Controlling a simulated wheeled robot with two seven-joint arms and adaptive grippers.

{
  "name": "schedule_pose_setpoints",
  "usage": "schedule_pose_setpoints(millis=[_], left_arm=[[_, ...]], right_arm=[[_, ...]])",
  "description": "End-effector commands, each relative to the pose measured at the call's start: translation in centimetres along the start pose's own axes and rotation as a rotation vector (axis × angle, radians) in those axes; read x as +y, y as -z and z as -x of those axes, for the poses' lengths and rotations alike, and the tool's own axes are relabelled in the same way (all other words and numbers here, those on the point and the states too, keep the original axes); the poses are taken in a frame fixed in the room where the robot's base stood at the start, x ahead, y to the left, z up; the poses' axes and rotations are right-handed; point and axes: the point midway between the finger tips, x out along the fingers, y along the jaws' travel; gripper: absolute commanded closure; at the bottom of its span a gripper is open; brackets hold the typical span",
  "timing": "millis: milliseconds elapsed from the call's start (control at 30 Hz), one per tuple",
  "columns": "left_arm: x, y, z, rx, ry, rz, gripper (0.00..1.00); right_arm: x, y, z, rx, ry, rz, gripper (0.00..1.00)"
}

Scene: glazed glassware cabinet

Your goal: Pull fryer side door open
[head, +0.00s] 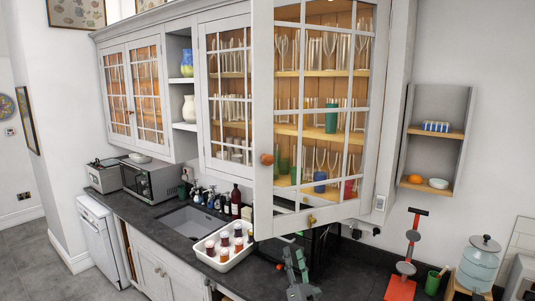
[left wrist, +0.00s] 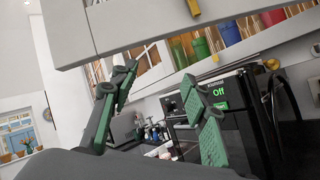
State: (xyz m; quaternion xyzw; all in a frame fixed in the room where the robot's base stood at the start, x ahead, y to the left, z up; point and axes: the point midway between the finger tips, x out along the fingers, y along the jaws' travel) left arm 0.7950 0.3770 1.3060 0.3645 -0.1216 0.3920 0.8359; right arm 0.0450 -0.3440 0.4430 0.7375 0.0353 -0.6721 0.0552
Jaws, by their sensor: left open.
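The glazed cabinet door (head: 262,110) on the right stands swung out from the cabinet, its free edge toward the left with a round wooden knob (head: 267,159). A black appliance with a green "Off" display, perhaps the fryer, stands below it; it shows in the left wrist view (left wrist: 250,108). My left gripper (head: 297,262) is open and empty, below the door's bottom edge and apart from the knob. In the left wrist view its two fingers (left wrist: 160,85) spread in front of the counter, with the pale door edge (left wrist: 130,22) above. My right gripper is out of view.
Glasses and coloured cups (head: 331,118) stand on shelves behind the door. A white tray of bottles (head: 214,262) sits on the dark counter by the sink (head: 190,222). A red stand (head: 400,288) and a water dispenser (head: 479,264) are at the right.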

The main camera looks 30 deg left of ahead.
Motion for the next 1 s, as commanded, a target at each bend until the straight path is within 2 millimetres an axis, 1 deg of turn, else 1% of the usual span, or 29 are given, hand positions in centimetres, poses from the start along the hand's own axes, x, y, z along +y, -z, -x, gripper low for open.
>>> schedule_pose_setpoints(millis=[33, 67, 100, 167, 200, 267, 300, 400, 500, 600, 667, 733, 833, 1000], left_arm=[[4.3, -4.1, -3.0, 0.029, -0.087, 0.179, 0.58], [6.6, -5.7, -4.2, 0.048, -0.133, 0.285, 0.58], [9.6, -7.8, -5.8, 0.073, -0.192, 0.432, 0.58], [14.2, -10.9, -7.7, 0.11, -0.278, 0.671, 0.58], [17.0, -12.9, -8.8, 0.133, -0.329, 0.836, 0.58], [20.9, -15.5, -10.0, 0.171, -0.399, 1.087, 0.58], [23.1, -17.1, -10.5, 0.2, -0.437, 1.254, 0.58], [26.4, -20.4, -11.1, 0.275, -0.495, 1.599, 0.58], [27.9, -23.0, -11.1, 0.343, -0.516, 1.84, 0.58], [28.6, -24.7, -11.0, 0.396, -0.522, 1.991, 0.58], [28.8, -25.4, -11.0, 0.417, -0.522, 2.043, 0.58], [28.9, -25.6, -11.2, 0.429, -0.523, 2.074, 0.58], [28.8, -25.2, -12.1, 0.433, -0.525, 2.08, 0.58], [28.7, -23.9, -14.5, 0.43, -0.524, 2.076, 0.58]], right_arm=[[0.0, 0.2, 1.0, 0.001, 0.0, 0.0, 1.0], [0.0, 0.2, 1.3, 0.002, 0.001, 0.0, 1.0], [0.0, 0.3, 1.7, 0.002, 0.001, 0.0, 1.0], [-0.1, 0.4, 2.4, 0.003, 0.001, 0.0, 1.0], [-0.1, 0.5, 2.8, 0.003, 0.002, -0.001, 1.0], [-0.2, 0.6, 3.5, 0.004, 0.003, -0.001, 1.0], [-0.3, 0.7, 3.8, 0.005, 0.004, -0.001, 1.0], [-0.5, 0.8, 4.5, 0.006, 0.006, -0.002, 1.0], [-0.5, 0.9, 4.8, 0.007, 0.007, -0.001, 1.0], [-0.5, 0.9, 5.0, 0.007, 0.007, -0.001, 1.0], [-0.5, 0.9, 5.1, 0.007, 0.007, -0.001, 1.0], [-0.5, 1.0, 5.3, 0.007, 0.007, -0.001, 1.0], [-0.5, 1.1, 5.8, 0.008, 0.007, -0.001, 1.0], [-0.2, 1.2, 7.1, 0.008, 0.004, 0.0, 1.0]])
